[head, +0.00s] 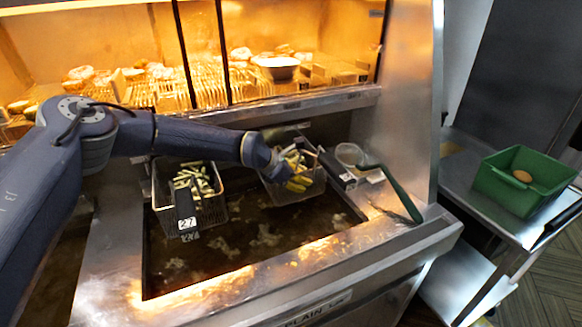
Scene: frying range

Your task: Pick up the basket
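Two wire fry baskets with pale fries in them hang at the back of the fryer vat. The left basket (213,217) has a dark front handle with a "27" label. The right basket (292,196) has a dark handle part at its right side. My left arm reaches across from the left, above the left basket. My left gripper (280,172) is at the left side of the right basket, over or at its fries. Its fingers blend with the fries and the wire, so I cannot tell whether it is open or touches the basket. My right gripper is not in view.
Dark oil (225,257) with floating bits fills the vat. A green-handled utensil (398,192) lies on the steel rim to the right. A lit food shelf (290,105) stands behind. A green crate (522,190) holding a brown round item sits on a side table.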

